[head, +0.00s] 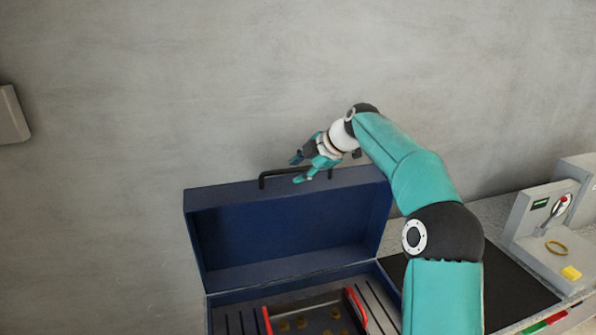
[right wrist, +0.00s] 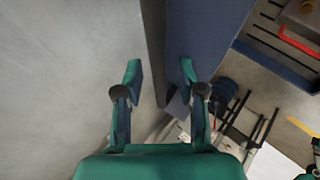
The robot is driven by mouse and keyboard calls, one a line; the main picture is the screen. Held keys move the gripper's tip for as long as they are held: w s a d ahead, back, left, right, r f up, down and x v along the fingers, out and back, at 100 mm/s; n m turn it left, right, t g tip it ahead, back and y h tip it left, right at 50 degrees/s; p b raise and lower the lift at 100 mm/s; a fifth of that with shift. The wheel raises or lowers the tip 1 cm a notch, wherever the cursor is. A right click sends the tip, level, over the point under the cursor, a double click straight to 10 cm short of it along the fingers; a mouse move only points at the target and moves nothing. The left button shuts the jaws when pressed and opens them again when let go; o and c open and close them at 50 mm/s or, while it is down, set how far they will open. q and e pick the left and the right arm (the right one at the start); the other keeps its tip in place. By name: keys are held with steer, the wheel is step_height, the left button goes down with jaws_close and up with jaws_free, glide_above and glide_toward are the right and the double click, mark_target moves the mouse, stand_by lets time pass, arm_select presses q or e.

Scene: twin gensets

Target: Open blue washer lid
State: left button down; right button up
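The blue washer lid (head: 290,228) stands raised, roughly upright, at the back of the blue box-shaped washer (head: 240,297) in the head view. A black bar handle (head: 264,178) sits on the lid's top edge. My right gripper (head: 297,170) is at that top edge beside the handle, with its fingers spread. In the right wrist view my right gripper (right wrist: 160,75) is open, and the lid (right wrist: 207,45) shows between and beyond the fingers. Whether a finger touches the lid or handle, I cannot tell.
Inside the washer is a tray (head: 312,303) with red handles and several brass-coloured pieces. A dark mat (head: 505,290) lies on the bench to the right. A grey fixture (head: 545,240) with a yellow block stands at the far right. A grey wall (head: 120,200) is behind.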

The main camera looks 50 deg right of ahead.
steer(key=v, duration=1.1)
steer(key=shift+w, duration=0.1)
